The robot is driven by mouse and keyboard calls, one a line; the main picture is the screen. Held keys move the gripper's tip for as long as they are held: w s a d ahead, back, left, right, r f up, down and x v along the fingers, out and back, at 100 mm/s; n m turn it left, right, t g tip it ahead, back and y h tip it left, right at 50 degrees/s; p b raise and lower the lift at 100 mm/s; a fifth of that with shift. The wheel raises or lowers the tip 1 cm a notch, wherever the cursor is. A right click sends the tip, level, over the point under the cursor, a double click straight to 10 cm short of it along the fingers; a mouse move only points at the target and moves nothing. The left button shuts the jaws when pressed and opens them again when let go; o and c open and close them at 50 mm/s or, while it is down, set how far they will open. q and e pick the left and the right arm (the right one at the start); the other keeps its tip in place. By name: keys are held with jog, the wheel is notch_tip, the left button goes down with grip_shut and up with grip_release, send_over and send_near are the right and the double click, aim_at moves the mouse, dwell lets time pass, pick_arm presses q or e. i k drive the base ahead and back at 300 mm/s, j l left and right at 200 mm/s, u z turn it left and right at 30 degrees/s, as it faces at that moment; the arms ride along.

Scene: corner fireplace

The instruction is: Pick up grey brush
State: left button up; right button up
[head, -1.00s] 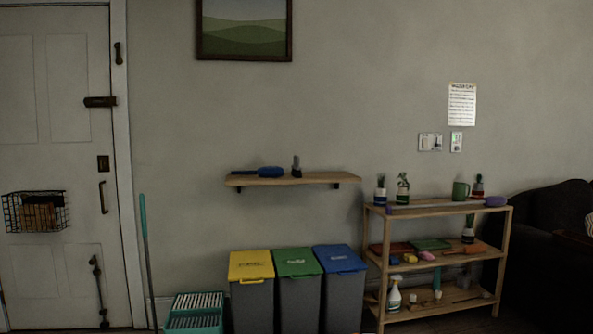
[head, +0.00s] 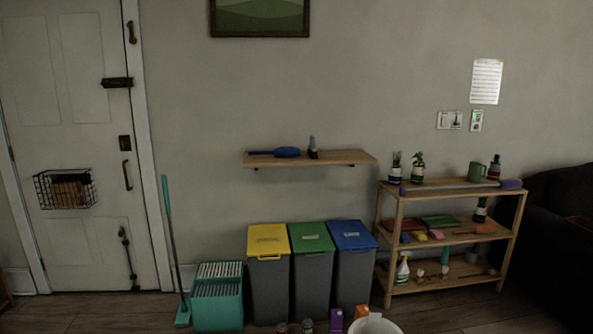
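A small grey upright item (head: 313,147), possibly the grey brush, stands on the wooden wall shelf (head: 350,158). It is too small to tell its exact form. Left of it on the same shelf lies a blue brush (head: 287,152) with a dark handle. A long grey-handled item with a purple end (head: 510,184) lies on top of the wooden rack (head: 388,250) at the right. Neither of my grippers is in view.
Yellow (head: 268,240), green (head: 311,238) and blue (head: 353,236) lidded bins stand under the wall shelf. A teal crate (head: 218,310) and a teal broom (head: 170,240) are left of them. A white bucket (head: 375,326) and small items stand at the bottom edge. A dark sofa (head: 560,230) is right.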

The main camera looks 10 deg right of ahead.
aim_at(313, 151)
jog(key=i+l+z, duration=0.25)
jog(key=z, duration=0.15)
jog(key=i+l+z, duration=0.15)
jog(key=z, duration=0.25)
jog(key=i+z, duration=0.8)
jog(key=i+l+z, duration=0.2)
jog(key=i+z, duration=0.7)
jog(key=i, duration=0.15)
jog(key=i+u, duration=0.4)
jog(key=i, duration=0.15)
jog(key=i+l+u, duration=0.2)
jog(key=i+u, duration=0.15)
jog(key=i, duration=0.25)
jog(key=i+j+u, duration=0.1)
jog(key=u, duration=0.3)
jog(key=i+u, duration=0.3)
jog(key=u, duration=0.15)
jog(key=i+u, duration=0.25)
jog(key=u, duration=0.15)
jog(key=i+l+u, duration=0.1)
jog(key=u, duration=0.35)
jog(key=i+l+u, duration=0.2)
jog(key=u, duration=0.2)
jog(key=i+l+u, duration=0.2)
jog(key=u, duration=0.25)
